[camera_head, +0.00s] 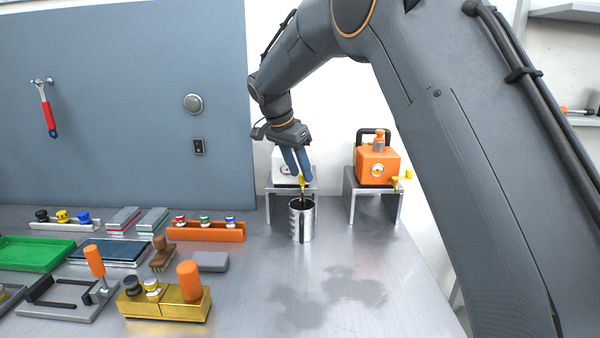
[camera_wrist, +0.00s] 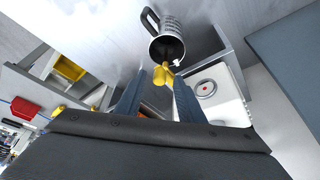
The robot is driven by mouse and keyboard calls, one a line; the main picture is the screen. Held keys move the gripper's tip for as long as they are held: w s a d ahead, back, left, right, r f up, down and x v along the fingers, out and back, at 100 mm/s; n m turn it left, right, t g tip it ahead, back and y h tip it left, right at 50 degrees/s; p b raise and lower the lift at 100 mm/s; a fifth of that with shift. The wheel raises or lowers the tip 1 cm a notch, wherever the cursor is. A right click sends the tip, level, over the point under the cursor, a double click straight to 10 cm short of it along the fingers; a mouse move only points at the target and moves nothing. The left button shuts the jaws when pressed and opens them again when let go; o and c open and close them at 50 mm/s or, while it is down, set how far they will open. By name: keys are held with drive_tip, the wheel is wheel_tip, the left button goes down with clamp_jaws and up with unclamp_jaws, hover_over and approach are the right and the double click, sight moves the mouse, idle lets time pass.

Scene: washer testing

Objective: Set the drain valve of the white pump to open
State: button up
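The white pump (camera_head: 279,172) sits on a metal stand (camera_head: 272,190), partly hidden behind my gripper (camera_head: 301,178). It also shows in the wrist view (camera_wrist: 212,90), with a round red-marked badge. Its yellow valve handle (camera_wrist: 160,73) lies between the tips of my gripper (camera_wrist: 159,76); it shows in the head view (camera_head: 303,182) just below the fingers. The fingers are apart, with the handle between them; I see no clear grip on it. A metal cup (camera_head: 301,222) with a dark handle stands below the valve. I cannot tell the valve's setting.
An orange pump (camera_head: 376,165) with a yellow valve handle (camera_head: 403,177) stands on another stand (camera_head: 388,195) to the right. Trays, blocks and an orange holder (camera_head: 207,232) fill the left of the bench (camera_head: 265,290). The bench front right is clear.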

drive_tip(key=b+v, duration=0.1)
drive_tip(key=v, duration=0.6)
drive_tip(key=s+d+f+n+g+y, duration=0.25)
drive_tip(key=s+d+f+n, duration=0.45)
drive_tip(key=s+d+f, duration=1.25)
drive_tip(key=s, duration=0.4)
drive_tip(key=s+d+f+n, duration=0.1)
drive_tip(key=s+d+f, duration=0.1)
drive_tip(key=s, duration=0.3)
drive_tip(key=s+d+f+n+y, duration=0.1)
drive_tip(key=s, duration=0.5)
drive_tip(key=shift+d+f, duration=0.25)
drive_tip(key=shift+d, duration=0.05)
drive_tip(key=shift+s, duration=0.25)
